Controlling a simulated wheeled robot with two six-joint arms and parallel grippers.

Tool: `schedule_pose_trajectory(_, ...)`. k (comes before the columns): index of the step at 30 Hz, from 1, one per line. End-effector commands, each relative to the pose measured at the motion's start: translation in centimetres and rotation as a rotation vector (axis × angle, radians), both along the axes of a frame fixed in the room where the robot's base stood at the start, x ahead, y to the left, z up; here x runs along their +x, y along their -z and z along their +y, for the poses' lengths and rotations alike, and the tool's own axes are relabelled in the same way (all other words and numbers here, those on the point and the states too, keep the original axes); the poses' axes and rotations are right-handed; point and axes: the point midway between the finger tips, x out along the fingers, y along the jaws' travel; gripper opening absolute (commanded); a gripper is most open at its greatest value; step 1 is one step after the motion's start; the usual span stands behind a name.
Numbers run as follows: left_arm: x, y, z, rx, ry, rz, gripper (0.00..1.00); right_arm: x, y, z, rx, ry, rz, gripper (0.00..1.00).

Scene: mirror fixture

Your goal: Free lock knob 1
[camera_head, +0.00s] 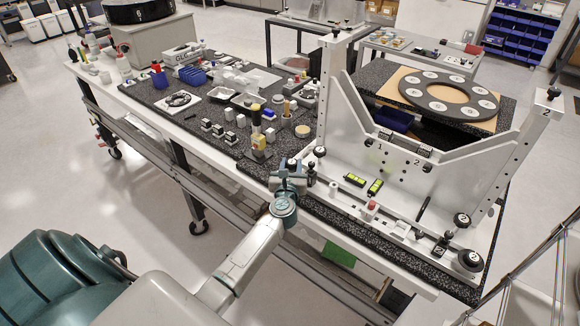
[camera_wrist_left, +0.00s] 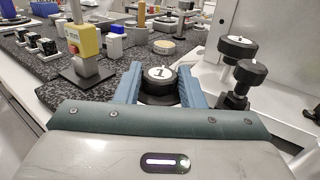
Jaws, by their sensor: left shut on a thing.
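Lock knob 1 (camera_wrist_left: 160,76) is a round black knob with a white top marked "1". In the left wrist view it sits between the two blue fingers of my left gripper (camera_wrist_left: 158,85), which is shut on it. In the head view my left gripper (camera_head: 290,180) is at the front left corner of the white mirror fixture (camera_head: 415,185), and its fingers largely hide the knob. My right gripper is not in view.
A plain black knob (camera_wrist_left: 250,76) stands close right of the gripper, with a white-topped knob (camera_wrist_left: 237,47) behind it. A black ring (camera_head: 449,94) lies behind the fixture. Small parts crowd the dark bench top (camera_head: 180,118).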

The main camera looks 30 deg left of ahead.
Motion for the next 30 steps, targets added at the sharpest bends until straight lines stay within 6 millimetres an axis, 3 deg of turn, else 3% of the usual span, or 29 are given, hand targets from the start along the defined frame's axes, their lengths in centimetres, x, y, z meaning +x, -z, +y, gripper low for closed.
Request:
schedule_pose_trajectory(14, 0.06, -0.04, -0.13, 0.0, -0.069, 0.0, 0.13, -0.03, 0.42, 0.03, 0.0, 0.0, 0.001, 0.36)
schedule_pose_trajectory(15, 0.06, -0.04, -0.13, 0.0, -0.069, 0.0, 0.43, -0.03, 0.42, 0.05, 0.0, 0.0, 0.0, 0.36)
schedule_pose_trajectory(17, 0.05, -0.03, -0.13, 0.0, -0.069, 0.0, 0.55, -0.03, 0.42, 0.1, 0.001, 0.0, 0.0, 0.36)
schedule_pose_trajectory(30, 0.07, -0.03, -0.21, -0.002, -0.067, -0.001, 0.57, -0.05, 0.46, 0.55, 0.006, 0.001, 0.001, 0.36)
